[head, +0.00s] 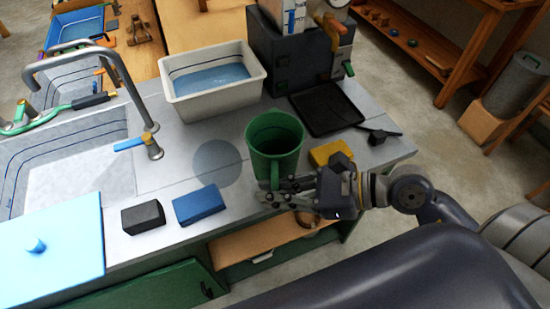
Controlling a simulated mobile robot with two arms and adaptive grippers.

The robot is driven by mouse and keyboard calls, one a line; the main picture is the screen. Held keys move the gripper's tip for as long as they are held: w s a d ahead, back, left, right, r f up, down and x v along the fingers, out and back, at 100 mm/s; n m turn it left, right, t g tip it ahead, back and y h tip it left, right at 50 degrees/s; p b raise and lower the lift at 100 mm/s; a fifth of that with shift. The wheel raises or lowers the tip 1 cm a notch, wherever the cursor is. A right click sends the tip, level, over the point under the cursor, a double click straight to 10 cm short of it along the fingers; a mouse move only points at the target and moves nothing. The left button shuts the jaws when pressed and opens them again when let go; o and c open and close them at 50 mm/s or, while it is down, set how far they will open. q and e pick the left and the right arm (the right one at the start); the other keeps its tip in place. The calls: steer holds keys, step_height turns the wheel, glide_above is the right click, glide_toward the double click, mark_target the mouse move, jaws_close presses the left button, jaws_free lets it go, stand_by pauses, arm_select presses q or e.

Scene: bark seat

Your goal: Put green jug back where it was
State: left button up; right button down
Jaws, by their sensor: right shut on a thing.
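The green jug (275,137) is upright over the right part of the grey counter, its open top facing up and its handle toward me. My right gripper (273,192) is shut on the jug at its handle, coming in from the right. I cannot tell whether the jug's base touches the counter. A darker round mark (217,163) lies on the counter just left of the jug. My left gripper is not in view.
Blue block (199,205) and dark block (143,217) sit at the counter's front. A yellow block (331,154) is right of the jug. Behind stand a white basin (212,82), a black tray (326,109) and a dark machine (298,55). A tap (118,80) rises at left.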

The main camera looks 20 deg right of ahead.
mark_target(258, 149)
steer(key=w+b, duration=0.1)
steer(key=w+d+b, duration=0.1)
steer(key=b, duration=0.1)
steer(key=w+b, duration=0.2)
steer(key=shift+d+f, duration=0.25)
steer(key=shift+f, duration=0.1)
steer(key=shift+w+d+r+p, duration=0.2)
steer(key=shift+w+p, duration=0.1)
steer(key=shift+w, duration=0.25)
steer(key=shift+w+d+r+p, duration=0.1)
steer(key=shift+w+d+p, duration=0.15)
steer(key=shift+w, duration=0.25)
steer(key=w, duration=0.1)
steer(key=w+d, duration=0.1)
steer(key=w, duration=0.1)
steer(key=w+p, duration=0.1)
steer(key=shift+w+d+f, duration=0.3)
steer(key=shift+w+f, duration=0.1)
steer(key=shift+w, duration=0.1)
step_height(258, 149, down, 3)
steer(key=shift+f+p, duration=0.1)
steer(key=shift+p, duration=0.2)
steer(key=shift+f, duration=0.2)
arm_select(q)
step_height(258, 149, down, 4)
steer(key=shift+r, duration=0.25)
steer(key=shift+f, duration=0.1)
arm_select(e)
steer(key=shift+f, duration=0.1)
